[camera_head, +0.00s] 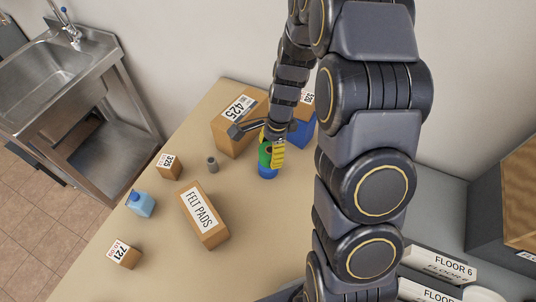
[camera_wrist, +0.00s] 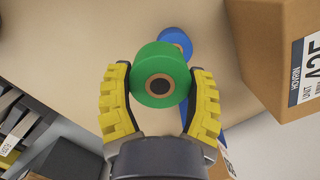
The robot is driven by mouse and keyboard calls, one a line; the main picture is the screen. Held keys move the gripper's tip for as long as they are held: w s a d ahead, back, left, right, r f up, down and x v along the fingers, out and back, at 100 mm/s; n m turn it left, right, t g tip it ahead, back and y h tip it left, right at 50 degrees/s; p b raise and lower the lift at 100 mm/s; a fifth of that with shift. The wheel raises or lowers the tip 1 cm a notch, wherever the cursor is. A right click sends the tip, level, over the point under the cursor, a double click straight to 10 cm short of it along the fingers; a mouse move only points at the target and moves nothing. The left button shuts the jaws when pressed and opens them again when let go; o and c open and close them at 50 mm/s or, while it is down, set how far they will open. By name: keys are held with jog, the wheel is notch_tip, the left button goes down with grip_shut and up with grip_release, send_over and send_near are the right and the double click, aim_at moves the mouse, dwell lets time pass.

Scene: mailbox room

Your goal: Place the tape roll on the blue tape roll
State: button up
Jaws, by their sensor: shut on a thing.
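My gripper (camera_head: 270,150) has yellow finger pads and is shut on a green tape roll (camera_wrist: 149,67), with one pad on each side of it in the wrist view (camera_wrist: 160,90). The green roll also shows in the head view (camera_head: 264,154), partly hidden by a finger. The blue tape roll (camera_head: 267,173) stands on the table, directly below the green roll in the head view. In the wrist view the blue roll (camera_wrist: 178,40) shows beyond the green roll, offset to the upper right and partly covered. I cannot tell whether the two rolls touch.
A large box marked 425 (camera_head: 229,137) stands close behind the gripper, with a blue container (camera_head: 302,133) to its right. The table's front middle is clear.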

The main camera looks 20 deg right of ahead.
aim_at(268, 150)
jog(key=shift+w+d+f, duration=0.15)
jog(key=shift+w+f, duration=1.05)
jog(key=shift+f, duration=1.7)
jog(key=o, duration=1.1)
jog(key=shift+f, duration=0.15)
